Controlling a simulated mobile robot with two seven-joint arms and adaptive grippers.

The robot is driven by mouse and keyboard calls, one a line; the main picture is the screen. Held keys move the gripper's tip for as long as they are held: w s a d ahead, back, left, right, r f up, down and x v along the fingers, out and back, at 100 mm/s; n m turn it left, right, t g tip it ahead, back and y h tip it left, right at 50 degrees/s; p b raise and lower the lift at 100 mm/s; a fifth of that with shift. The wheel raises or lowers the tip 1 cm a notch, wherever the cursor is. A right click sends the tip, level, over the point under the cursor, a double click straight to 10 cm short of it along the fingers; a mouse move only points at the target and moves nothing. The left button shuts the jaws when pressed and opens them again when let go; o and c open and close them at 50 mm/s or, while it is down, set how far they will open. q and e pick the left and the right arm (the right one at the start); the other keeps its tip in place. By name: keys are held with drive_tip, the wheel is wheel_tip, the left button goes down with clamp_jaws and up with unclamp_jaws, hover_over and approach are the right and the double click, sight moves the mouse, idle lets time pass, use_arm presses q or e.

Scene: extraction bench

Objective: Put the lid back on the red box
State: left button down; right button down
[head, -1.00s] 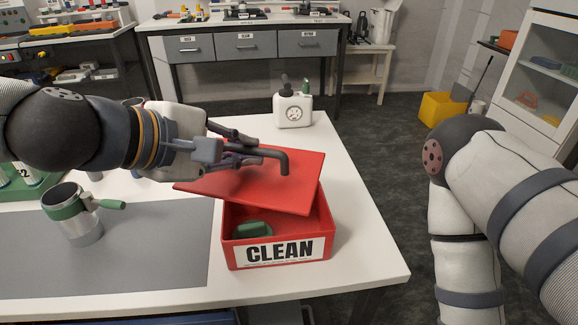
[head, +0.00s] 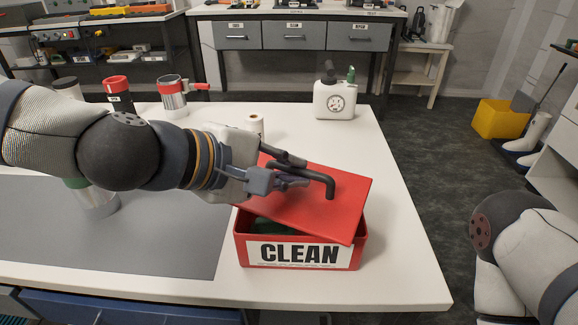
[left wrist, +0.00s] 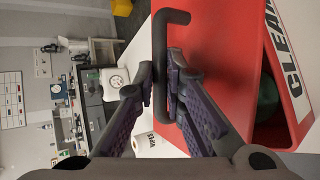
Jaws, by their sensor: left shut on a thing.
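The red box (head: 240,252) stands near the front edge of the white table, with a "CLEAN" label on its front. A green thing (head: 275,228) shows inside it. My left gripper (head: 306,178) is shut on the dark bent handle (head: 331,186) of the flat red lid (head: 346,208). It holds the lid slanted and turned askew over the box, with a gap at the front left. In the left wrist view the handle (left wrist: 158,70) lies between the fingers, and the lid (left wrist: 215,45) partly covers the box (left wrist: 290,95). My right gripper is out of view.
A grey mat (head: 180,240) covers the table's left part. A white jug (head: 335,98) and a paper roll (head: 256,126) stand behind the lid. Red-topped vessels (head: 172,97) stand at the back left. The table right of the box is clear.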

use_arm(q)
drive_tip(key=shift+f, duration=0.4)
drive_tip(key=c, duration=1.7)
unclamp_jaws()
drive_tip(key=shift+o, duration=0.2)
drive_tip(key=shift+r, duration=0.1)
